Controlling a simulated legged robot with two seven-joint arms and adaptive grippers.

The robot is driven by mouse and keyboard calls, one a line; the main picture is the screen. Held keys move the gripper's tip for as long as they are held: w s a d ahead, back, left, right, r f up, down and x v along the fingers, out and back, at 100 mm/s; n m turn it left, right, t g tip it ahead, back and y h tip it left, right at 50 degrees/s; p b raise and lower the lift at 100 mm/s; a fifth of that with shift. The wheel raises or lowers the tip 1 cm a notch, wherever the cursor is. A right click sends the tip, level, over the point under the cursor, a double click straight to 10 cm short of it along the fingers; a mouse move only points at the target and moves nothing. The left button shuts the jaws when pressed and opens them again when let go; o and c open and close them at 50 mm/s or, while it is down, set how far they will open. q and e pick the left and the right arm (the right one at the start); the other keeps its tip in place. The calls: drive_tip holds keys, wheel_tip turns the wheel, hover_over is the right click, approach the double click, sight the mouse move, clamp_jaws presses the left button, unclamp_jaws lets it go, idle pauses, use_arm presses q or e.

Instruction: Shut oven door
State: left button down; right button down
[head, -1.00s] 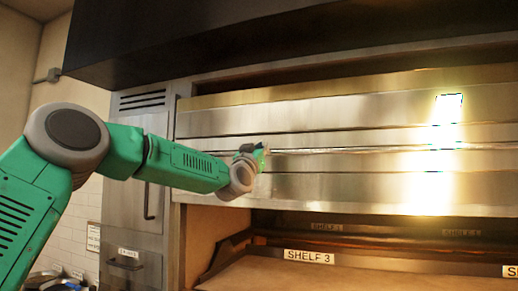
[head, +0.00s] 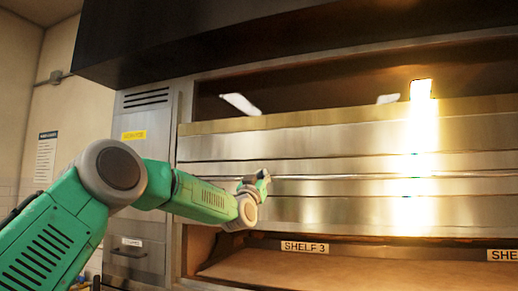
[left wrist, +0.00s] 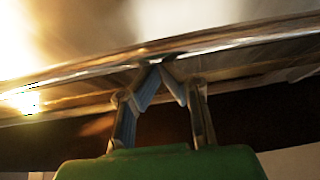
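The oven door is a wide stainless steel panel (head: 330,207) across the right of the head view, with a long horizontal handle bar (head: 345,177). A dark opening shows above its top edge. My left gripper (head: 262,180) is at the left part of the handle. In the left wrist view the bar (left wrist: 95,78) crosses at a slant. The left fingertips (left wrist: 160,68) come together at the bar's lower edge. I cannot tell whether the bar is between them. My right gripper is not in view.
A dark hood (head: 250,35) hangs above the oven. Below the door is a shelf (head: 270,268) labelled SHELF 3 (head: 304,247). A steel cabinet (head: 140,228) with a handle stands left of the door, beside my left arm. A notice (head: 45,160) hangs on the left wall.

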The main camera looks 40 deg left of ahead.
use_arm(q)
wheel_tip(320, 180, down, 24)
drive_tip(key=b, duration=1.3)
drive_tip(key=shift+w+d+f+b, duration=0.25)
drive_tip(key=shift+w+d+b, duration=0.05)
drive_tip(key=shift+w+b, duration=0.15)
drive_tip(key=shift+f, duration=0.1)
wheel_tip(320, 180, up, 4)
drive_tip(key=p, duration=0.3)
drive_tip(key=r+b+v, duration=0.1)
drive_tip(key=v, duration=0.9)
drive_tip(key=shift+s+f+b, duration=0.15)
drive_tip(key=shift+s+b, duration=0.2)
drive_tip(key=shift+s, duration=0.1)
